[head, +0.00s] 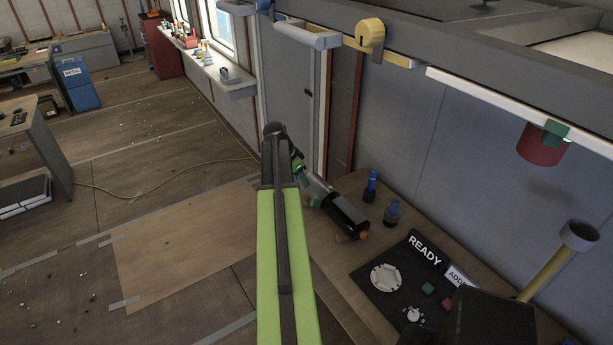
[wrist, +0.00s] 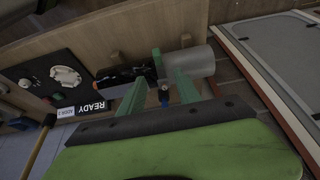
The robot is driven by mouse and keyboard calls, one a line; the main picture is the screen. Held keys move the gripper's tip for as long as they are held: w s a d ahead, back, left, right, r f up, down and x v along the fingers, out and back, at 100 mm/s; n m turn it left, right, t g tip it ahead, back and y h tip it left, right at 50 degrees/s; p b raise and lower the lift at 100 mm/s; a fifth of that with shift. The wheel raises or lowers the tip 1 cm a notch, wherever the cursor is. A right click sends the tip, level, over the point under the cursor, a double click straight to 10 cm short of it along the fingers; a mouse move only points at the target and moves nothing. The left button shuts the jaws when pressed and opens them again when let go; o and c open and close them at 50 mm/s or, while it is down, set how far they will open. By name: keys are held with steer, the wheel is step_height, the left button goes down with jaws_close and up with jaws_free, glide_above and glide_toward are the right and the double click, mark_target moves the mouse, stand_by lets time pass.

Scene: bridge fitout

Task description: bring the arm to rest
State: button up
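My green arm link (head: 288,260) stretches up the middle of the head view and hides most of my gripper. In the wrist view my gripper (wrist: 162,78) shows two green fingers spread apart, with no object clearly clamped between them. Just beyond the fingertips lies a grey and black tool (wrist: 201,62) with an upright green part between the finger lines. Whether a finger touches it I cannot tell. In the head view the tool (head: 347,213) lies on the bench, right of my arm, its black end with an orange tip toward the right.
The wooden bench (head: 330,262) holds a blue bottle (head: 370,187), a dark bottle (head: 391,214) and a black panel marked READY (head: 390,285). A shelf with a yellow roll (head: 370,36) and a hanging red cylinder (head: 540,146) are above. Open floor (head: 165,245) lies left.

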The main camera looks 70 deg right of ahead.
steer(key=shift+p+v, duration=0.3)
steer(key=shift+v, duration=0.75)
